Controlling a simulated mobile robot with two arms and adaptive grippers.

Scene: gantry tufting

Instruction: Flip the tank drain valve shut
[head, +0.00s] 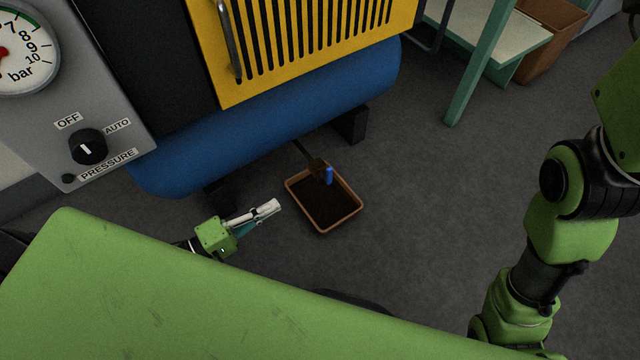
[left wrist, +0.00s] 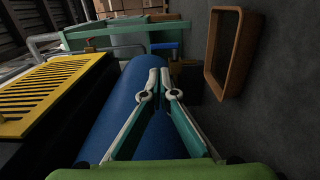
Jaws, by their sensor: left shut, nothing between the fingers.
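The blue tank (head: 270,120) lies under the yellow grille panel. A dark drain pipe runs out from below it to a brownish valve body (head: 316,166). The small blue valve handle (head: 328,176) sits at the pipe's end, over the drip tray (head: 342,222). My left gripper (head: 277,205) is shut and empty, left of the tray and apart from the handle. In the left wrist view its closed fingertips (left wrist: 159,73) show against the tank. A blue bar there, likely the handle (left wrist: 165,46), shows beyond the fingertips. My right gripper is out of view.
A grey panel with a pressure knob (head: 88,147) and gauge (head: 22,55) is at the upper left. A dark tank foot (head: 350,125) stands behind the tray. A green-legged bench (head: 483,65) is at the upper right. The floor right of the tray is clear.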

